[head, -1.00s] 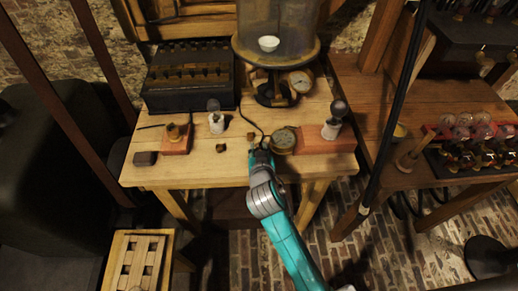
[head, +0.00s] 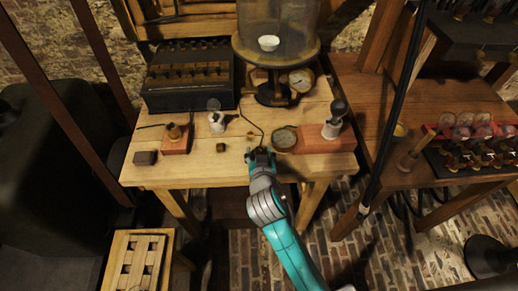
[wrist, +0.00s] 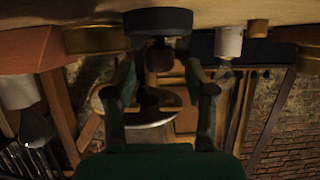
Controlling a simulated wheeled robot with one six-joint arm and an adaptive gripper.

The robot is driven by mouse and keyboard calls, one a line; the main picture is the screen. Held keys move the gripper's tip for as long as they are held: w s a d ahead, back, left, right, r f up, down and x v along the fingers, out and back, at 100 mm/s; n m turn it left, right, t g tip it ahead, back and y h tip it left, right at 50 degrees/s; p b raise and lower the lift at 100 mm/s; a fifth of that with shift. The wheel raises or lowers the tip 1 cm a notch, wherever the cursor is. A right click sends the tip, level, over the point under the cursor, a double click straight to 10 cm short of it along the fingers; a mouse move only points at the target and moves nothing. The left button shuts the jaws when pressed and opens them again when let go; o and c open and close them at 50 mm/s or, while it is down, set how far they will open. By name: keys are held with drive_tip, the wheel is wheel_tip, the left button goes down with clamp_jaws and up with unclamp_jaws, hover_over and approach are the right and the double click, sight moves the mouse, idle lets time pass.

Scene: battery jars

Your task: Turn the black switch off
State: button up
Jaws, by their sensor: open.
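My gripper (head: 261,154) is open and empty over the front edge of the wooden table. Its two green fingers also show spread in the wrist view (wrist: 165,82), where the scene is upside down. I cannot tell for certain which thing is the black switch. A small dark block (head: 145,157) lies at the front left. A dark round part (wrist: 158,20) shows between the fingers, apart from them.
A brass gauge (head: 284,138) lies close to the right of my gripper. A glass jar stand (head: 272,98) and a black box (head: 187,97) stand at the back. A red-brown block with brass (head: 176,140) sits left. A small cube (head: 220,147) lies near the front.

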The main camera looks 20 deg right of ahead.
drive_tip(key=v, duration=0.9)
drive_tip(key=shift+s, duration=0.35)
drive_tip(key=shift+r, duration=0.1)
drive_tip(key=s+d+f+n+y, duration=0.1)
drive_tip(key=s+f+n+y, duration=0.45)
drive_tip(key=s, duration=0.85)
drive_tip(key=s+d+r+m+t, duration=0.1)
drive_tip(key=s+r, duration=0.1)
drive_tip(key=s, duration=0.7)
drive_tip(key=s+d+r+m+t+h, duration=0.1)
drive_tip(key=s+r, duration=0.1)
drive_tip(key=s, duration=0.8)
